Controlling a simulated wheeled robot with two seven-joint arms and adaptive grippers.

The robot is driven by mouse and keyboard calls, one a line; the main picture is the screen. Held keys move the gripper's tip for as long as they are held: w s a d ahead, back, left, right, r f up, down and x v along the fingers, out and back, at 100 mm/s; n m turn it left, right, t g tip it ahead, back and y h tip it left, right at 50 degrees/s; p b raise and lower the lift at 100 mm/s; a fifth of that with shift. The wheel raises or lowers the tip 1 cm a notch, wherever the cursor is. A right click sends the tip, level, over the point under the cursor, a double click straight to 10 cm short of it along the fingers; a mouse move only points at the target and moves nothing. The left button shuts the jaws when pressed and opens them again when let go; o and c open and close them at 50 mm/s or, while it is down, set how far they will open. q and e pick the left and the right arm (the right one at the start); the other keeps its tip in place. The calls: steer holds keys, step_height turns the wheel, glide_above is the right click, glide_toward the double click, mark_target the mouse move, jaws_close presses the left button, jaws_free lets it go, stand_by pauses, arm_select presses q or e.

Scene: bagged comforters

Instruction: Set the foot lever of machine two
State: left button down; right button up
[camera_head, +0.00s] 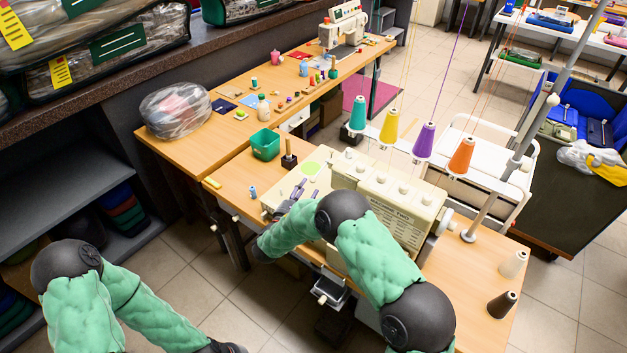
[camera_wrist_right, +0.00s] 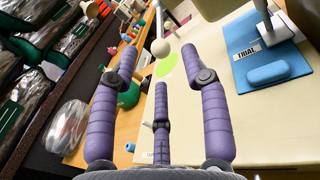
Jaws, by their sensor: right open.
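Machine two (camera_head: 388,200) is a cream sewing machine marked "TWO" on the wooden table, with several thread cones above it. My right gripper (camera_head: 297,188) is over the left part of its bed, beside the body. In the right wrist view my right gripper (camera_wrist_right: 160,62) has its purple fingers spread and empty. A pale ball knob on a thin stem (camera_wrist_right: 160,48) shows just beyond the fingertips; it looks like a lever, and I cannot tell if a finger touches it.
A green bin (camera_head: 265,145) and a dark peg stand (camera_head: 289,160) are behind the bed. A blue "TRIAL" piece (camera_wrist_right: 247,52) lies right of my fingers in the wrist view. A bagged bundle (camera_head: 175,110) sits on the left table. Two cones (camera_head: 502,303) stand at the right edge.

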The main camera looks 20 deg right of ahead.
mark_target(311, 182)
steer(key=x, duration=0.5)
steer(key=shift+w+d+b, duration=0.25)
steer(key=shift+w+b, duration=0.05)
steer(key=shift+b, duration=0.05)
jaws_close()
